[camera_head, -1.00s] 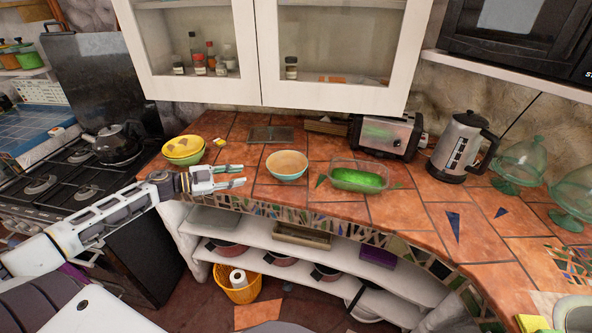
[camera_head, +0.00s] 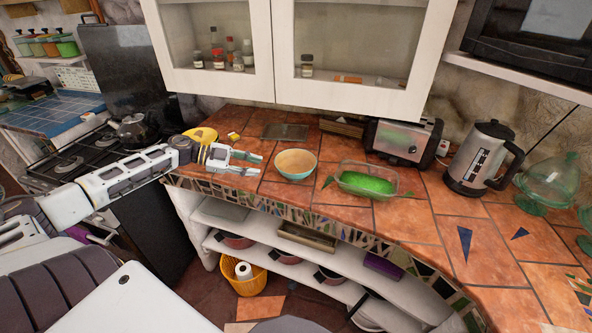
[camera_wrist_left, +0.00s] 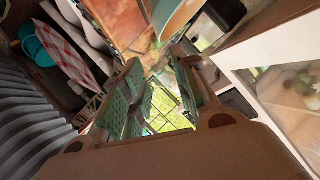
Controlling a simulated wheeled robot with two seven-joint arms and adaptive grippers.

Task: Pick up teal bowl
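The teal bowl (camera_head: 295,173) stands upright on the terracotta tile counter, with a tan inside and a teal outer wall. It looks empty. Its rim and wall also show at the top of the left wrist view (camera_wrist_left: 178,18). My left gripper (camera_head: 258,165) is open and empty, just left of the bowl, its fingertips pointing at it with a small gap. The open fingers also show in the left wrist view (camera_wrist_left: 165,95). My right gripper is in neither view.
A green glass dish (camera_head: 367,184) stands close right of the bowl. A yellow bowl (camera_head: 201,134) sits behind my left wrist. A toaster (camera_head: 403,141) and a kettle (camera_head: 480,158) stand further right. A dark flat plate (camera_head: 285,132) lies behind.

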